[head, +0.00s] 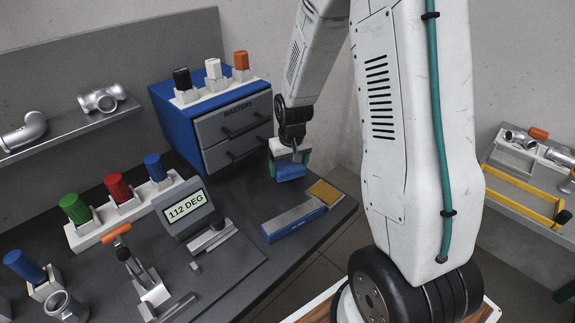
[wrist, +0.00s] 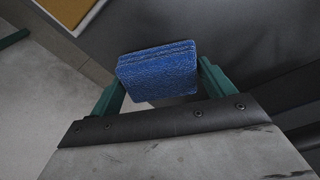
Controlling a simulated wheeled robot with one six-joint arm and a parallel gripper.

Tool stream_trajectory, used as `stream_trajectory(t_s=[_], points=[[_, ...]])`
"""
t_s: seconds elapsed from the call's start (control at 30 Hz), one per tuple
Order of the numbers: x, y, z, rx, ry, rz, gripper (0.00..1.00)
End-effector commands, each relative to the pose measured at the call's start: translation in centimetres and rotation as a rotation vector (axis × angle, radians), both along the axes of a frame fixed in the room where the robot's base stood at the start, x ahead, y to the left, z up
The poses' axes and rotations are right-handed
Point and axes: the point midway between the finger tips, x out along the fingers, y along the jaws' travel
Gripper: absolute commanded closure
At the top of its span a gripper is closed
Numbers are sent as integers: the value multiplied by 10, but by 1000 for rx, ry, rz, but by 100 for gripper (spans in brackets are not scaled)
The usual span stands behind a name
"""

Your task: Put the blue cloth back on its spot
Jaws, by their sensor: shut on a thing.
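A folded blue cloth (wrist: 158,72) is between the two green fingers of my gripper (wrist: 160,85) in the wrist view. In the head view my gripper (head: 290,162) is shut on the blue cloth (head: 291,172) above the dark table, in front of the blue cabinet's right side. A tan pad with a pale border (head: 325,193) lies at the table's right edge, to the lower right of the cloth. Part of that pad also shows at the top left of the wrist view (wrist: 66,10). Whether the cloth touches the table is unclear.
A blue and grey block (head: 293,222) lies just left of the tan pad. The blue drawer cabinet (head: 175,130) stands behind, with several coloured plugs on top. A display reading 112 DEG (head: 185,208) stands on the table. Right of the pad, the table ends.

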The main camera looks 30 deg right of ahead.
Motion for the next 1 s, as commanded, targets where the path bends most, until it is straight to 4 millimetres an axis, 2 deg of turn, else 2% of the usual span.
stream_trajectory(t_s=[0.5,0.53,0.6,0.87,1.0], points=[[0,1,-8,-1,-2,2,47],[0,1,-9,-1,-2,2,16],[0,1,-8,-1,-2,2,0],[1,1,-5,-1,-3,2,0],[0,1,12,-1,-6,2,0]])
